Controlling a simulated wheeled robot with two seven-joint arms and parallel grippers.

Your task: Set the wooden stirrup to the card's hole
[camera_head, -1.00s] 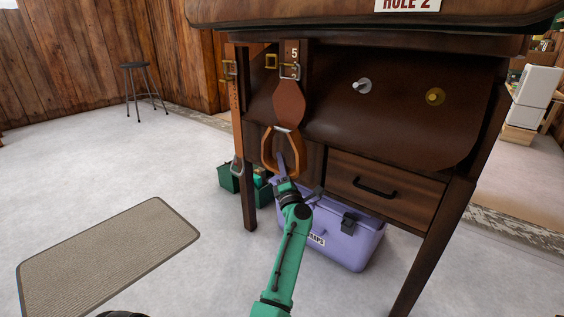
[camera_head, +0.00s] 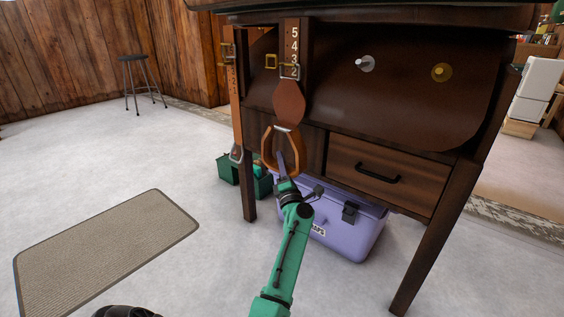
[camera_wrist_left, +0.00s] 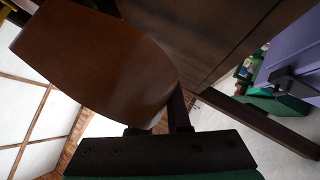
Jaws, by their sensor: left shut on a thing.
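The wooden stirrup (camera_head: 267,148) hangs below a brown leather flap (camera_head: 289,101) at the left front of the dark stand. My left gripper (camera_head: 287,178) is shut on its lower part, and the stirrup hides some of the fingers. Above the flap, a metal buckle (camera_head: 289,71) sits on the numbered strap (camera_head: 294,40), level with the number 2; 5, 4 and 3 show above it. In the left wrist view the stirrup (camera_wrist_left: 95,65) fills the upper left, close to the gripper. The card is not visible now. My right gripper is not in view.
A second strap (camera_head: 234,95) with a stirrup hangs at the stand's left side. A drawer (camera_head: 385,172) is to the right, with a purple box (camera_head: 345,235) and a green crate (camera_head: 230,170) below. A mat (camera_head: 105,250) lies on open floor; a stool (camera_head: 140,75) stands behind.

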